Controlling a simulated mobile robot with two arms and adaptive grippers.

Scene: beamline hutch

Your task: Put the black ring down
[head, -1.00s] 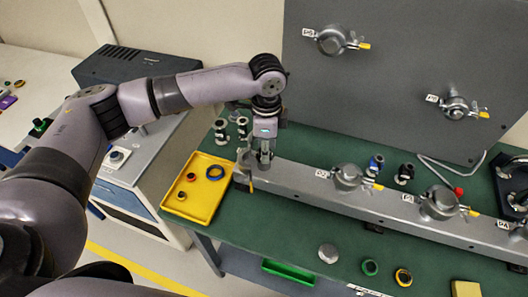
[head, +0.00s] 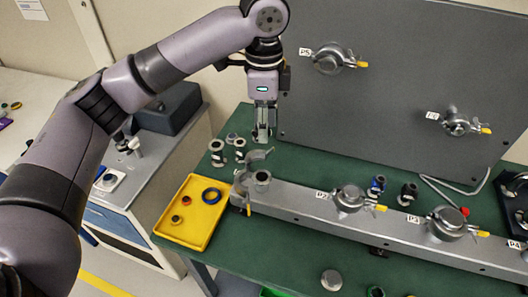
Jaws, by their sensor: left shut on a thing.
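My left gripper (head: 264,136) points down above the back of the green bench, behind the left end of the grey rail. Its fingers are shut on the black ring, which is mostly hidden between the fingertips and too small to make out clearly. The yellow tray (head: 163,229) lies on the bench to the left, in front of the gripper. It holds a blue ring (head: 221,195) and two small dark-and-reddish rings (head: 186,201). At the left end of the rail an open clamp (head: 243,183) hangs around a bare pipe end (head: 262,178). My right gripper is not in view.
The grey rail (head: 300,200) crosses the bench, with closed clamps (head: 349,197) further right. Several small metal fittings (head: 217,150) stand left of the gripper. A tall grey panel (head: 390,85) rises behind.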

